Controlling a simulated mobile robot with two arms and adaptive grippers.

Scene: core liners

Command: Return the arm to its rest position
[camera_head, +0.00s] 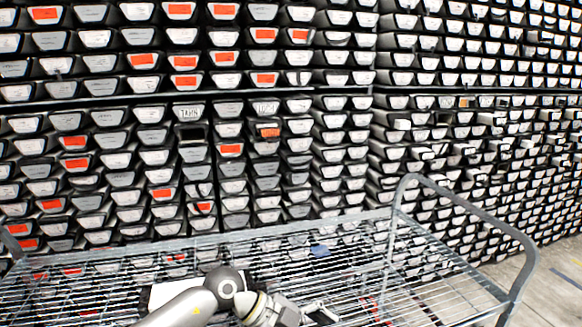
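My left arm comes in low from the left, over the wire cart (440,262). Its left gripper (322,314) is at the bottom edge, partly cut off, and its fingers are too small and dark to tell open from shut. No core liner is clearly seen in it. My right gripper is not in view. Rows of core liners (231,150) with white and orange end labels fill the racks behind the cart.
The cart has a raised tubular handle (527,250) at the right. A small blue item (320,250) shows at its back edge. A dark opening (191,133) shows among the liners. Bare floor (557,285) lies at the lower right.

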